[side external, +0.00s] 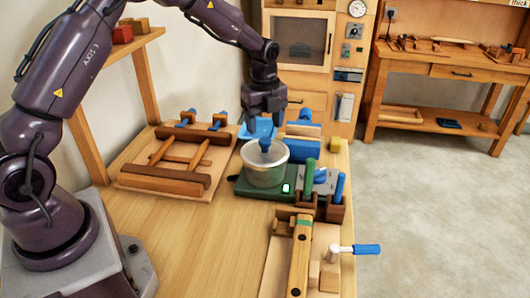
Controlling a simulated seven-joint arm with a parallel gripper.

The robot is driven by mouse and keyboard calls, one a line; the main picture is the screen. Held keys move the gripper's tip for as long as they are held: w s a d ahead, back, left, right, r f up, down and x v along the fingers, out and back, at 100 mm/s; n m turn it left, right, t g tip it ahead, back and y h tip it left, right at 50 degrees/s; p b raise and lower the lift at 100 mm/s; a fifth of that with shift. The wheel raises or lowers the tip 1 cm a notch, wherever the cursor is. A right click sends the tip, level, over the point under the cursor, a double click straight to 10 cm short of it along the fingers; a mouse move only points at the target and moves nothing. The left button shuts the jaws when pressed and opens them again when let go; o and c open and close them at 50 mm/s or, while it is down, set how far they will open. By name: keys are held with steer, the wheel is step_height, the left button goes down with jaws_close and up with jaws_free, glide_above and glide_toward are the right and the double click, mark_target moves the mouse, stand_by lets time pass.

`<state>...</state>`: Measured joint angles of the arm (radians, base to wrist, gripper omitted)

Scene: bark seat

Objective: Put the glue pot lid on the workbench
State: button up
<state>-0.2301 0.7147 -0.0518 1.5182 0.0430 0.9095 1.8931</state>
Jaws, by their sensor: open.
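The glue pot (264,172) is a pale, round pot standing upright on a dark green base. A greyish round top (250,154) shows at its rim; I take it to be the glue pot lid, though its edge is hard to make out.
The green base (245,188) sits on the workbench (185,240). A wooden frame (180,160) lies to the left. The front-left bench top is clear.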

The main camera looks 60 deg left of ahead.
mark_target(265, 140)
steer(key=f, duration=0.5)
steer(key=shift+s+d+f, duration=0.1)
steer(key=shift+d+f, duration=0.1)
steer(key=shift+d, duration=0.05)
steer(key=c, duration=1.1)
steer(key=shift+o, duration=0.2)
steer(key=shift+r, duration=0.15)
